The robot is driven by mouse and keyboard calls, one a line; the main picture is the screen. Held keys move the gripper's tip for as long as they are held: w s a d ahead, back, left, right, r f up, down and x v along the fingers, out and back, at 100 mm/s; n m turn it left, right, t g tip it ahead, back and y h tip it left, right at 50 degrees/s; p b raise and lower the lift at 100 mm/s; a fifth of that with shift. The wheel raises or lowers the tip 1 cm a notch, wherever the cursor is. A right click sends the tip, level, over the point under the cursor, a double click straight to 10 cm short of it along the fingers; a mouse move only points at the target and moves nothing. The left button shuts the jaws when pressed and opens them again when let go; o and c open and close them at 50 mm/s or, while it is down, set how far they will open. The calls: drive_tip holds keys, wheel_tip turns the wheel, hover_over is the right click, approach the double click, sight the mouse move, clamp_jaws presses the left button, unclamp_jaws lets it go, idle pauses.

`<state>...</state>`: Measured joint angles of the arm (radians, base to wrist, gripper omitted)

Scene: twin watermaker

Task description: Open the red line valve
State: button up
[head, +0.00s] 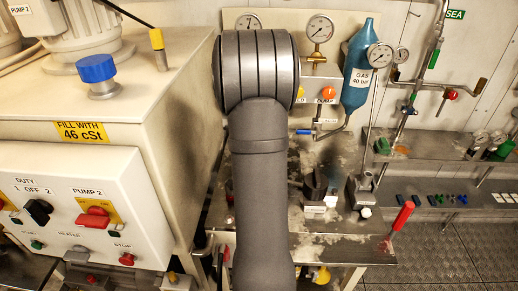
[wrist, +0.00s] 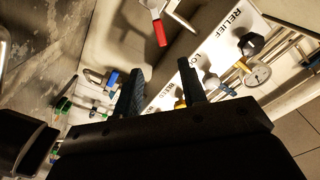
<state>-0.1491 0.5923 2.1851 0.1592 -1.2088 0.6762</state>
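A red-sleeved lever handle (wrist: 160,33) shows at the top of the wrist view, on a pale metal arm that runs out of the frame. I cannot tell for sure that this is the red line valve. My gripper (wrist: 161,65) is open, with its two dark fingers apart and nothing seen between them. The red handle lies beyond the fingertips and looks apart from them. In the head view a red handle (head: 403,215) tilts up at the front right bench edge, and a small red knob (head: 450,94) sits on the wall piping. My arm hides my gripper there.
A small blue valve handle (wrist: 112,78) is left of the fingers. A RELIEF panel (wrist: 230,38), a black knob (wrist: 250,43) and a gauge (wrist: 258,74) are on the right. In the head view a control box (head: 80,205) stands left and a blue gas bottle (head: 361,70) behind.

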drive_tip(key=shift+w+m, duration=0.15)
drive_tip(key=shift+m, duration=0.25)
drive_tip(key=c, duration=0.7)
drive_tip(key=shift+w+d+m+h, duration=0.2)
drive_tip(key=shift+m+h, duration=0.1)
drive_tip(key=shift+m, duration=0.6)
clamp_jaws()
drive_tip(key=w+d+f+m+g+h, duration=0.2)
drive_tip(key=w+m, duration=0.4)
drive_tip(key=m, duration=0.3)
drive_tip(key=w+d+f+m+g+h, duration=0.1)
drive_tip(key=w+d+f+m, duration=0.1)
drive_tip(key=w+m, duration=0.6)
drive_tip(key=shift+m, duration=0.5)
drive_tip(key=shift+s+a+r, duration=0.4)
drive_tip(key=shift+a+r, duration=0.4)
drive_tip(key=shift+r, duration=0.05)
drive_tip(key=shift+s+a+r, duration=0.35)
drive_tip(key=shift+a+r, duration=0.4)
drive_tip(key=shift+r, duration=0.05)
